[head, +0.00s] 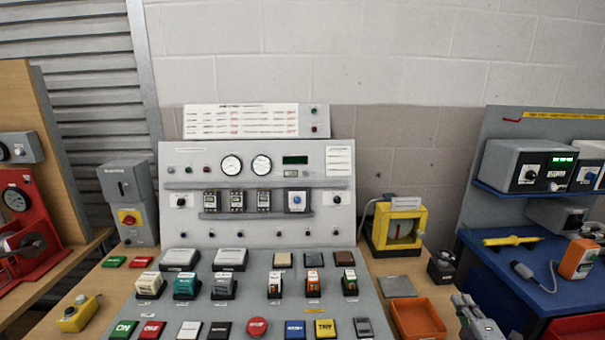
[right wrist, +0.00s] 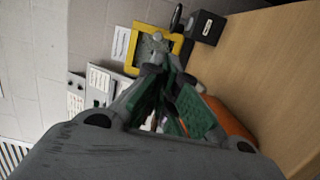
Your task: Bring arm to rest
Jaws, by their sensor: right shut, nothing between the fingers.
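My right gripper (head: 472,312) shows at the bottom right of the head view, over the front of the bench beside the orange tray (head: 418,318). In the right wrist view its fingers (right wrist: 160,80) are closed together with nothing between them. The grey control panel (head: 345,225) with dials, switches and buttons stands to its left, apart from it. My left gripper is not in the head view.
A yellow-framed device (head: 400,226) and a small black box (head: 441,266) stand behind the gripper. At right is a blue bench (head: 500,262) with meters and a yellow probe (head: 513,241). A yellow pendant (head: 78,314) lies at left. A grey pad (head: 398,286) lies behind the orange tray.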

